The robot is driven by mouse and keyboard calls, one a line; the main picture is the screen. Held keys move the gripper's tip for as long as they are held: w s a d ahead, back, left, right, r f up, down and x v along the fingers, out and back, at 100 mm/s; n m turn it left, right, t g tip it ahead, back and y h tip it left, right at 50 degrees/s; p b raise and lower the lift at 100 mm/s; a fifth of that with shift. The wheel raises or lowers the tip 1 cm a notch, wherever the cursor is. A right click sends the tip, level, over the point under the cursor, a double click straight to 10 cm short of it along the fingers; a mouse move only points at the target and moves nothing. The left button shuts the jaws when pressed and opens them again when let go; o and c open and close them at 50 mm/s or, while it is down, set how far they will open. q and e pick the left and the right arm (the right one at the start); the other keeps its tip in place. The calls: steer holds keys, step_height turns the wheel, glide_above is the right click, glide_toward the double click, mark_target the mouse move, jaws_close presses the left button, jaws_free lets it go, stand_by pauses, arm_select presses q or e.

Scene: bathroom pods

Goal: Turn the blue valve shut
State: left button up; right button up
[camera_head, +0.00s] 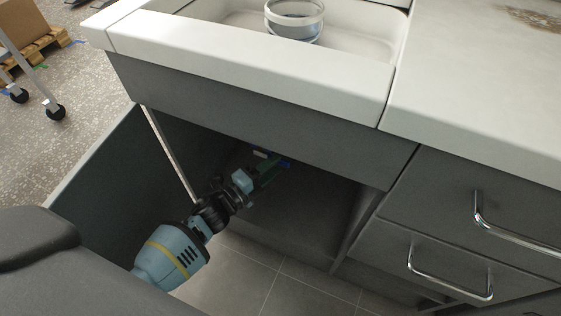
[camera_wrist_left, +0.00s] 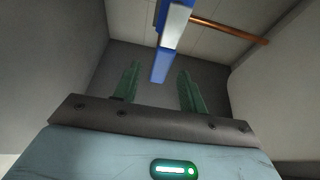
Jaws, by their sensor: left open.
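The blue valve shows in the left wrist view as a blue handle (camera_wrist_left: 162,62) with a pale face, pointing down toward the gripper. Its lower end lies in line with the gap between my green fingertips; whether it is truly between them in depth I cannot tell. My left gripper (camera_wrist_left: 159,68) is open, one finger on each side of that gap. In the head view, the left gripper (camera_head: 275,166) reaches into the dark cabinet under the sink, with a small bit of blue (camera_head: 286,163) at its tips. The rest of the valve is hidden there. My right gripper is not in view.
The sink front (camera_head: 250,72) overhangs the opening. An open cabinet door (camera_head: 105,165) stands left of my arm. Drawers with metal handles (camera_head: 450,283) are on the right. A copper pipe (camera_wrist_left: 228,30) runs beside the valve. A glass bowl (camera_head: 294,20) sits in the sink.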

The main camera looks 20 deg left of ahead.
mark_target(279, 163)
arm_select(q)
steer(key=shift+b+x, duration=0.3)
steer(key=shift+x, duration=1.3)
jaws_close()
